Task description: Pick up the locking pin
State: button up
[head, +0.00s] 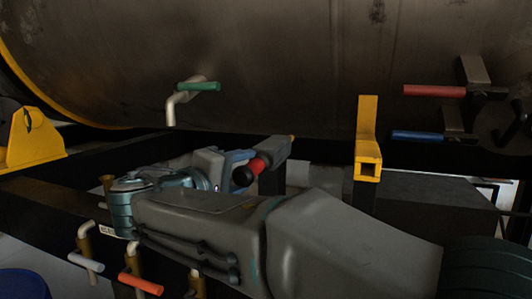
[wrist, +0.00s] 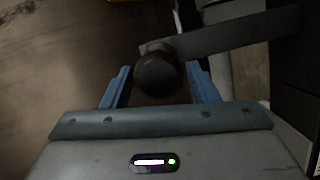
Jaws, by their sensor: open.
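What looks like the locking pin has a black ball knob (head: 243,176) and a red shaft (head: 257,166), seen in the head view in front of a grey bar. In the wrist view the dark round knob (wrist: 158,76) shows between the two blue fingers, with a gap on each side. My gripper (head: 238,160) is open and at the knob in the head view, with one blue finger showing just above it. I cannot tell how deep the knob sits between the fingers. No contact is visible, and the pin's far end is hidden.
The grey bar (wrist: 235,35) runs right from behind the knob. A large brown tank (head: 280,60) hangs above. A yellow square bracket (head: 367,150) stands right of the pin. A green-handled valve (head: 199,87) is above my gripper, and red (head: 435,91) and blue (head: 418,136) handles are at right.

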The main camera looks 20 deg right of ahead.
jog(key=shift+p+x, duration=0.3)
jog(key=shift+x, duration=1.15)
jog(key=c, duration=1.2)
grip_shut()
jog(key=shift+b, duration=0.3)
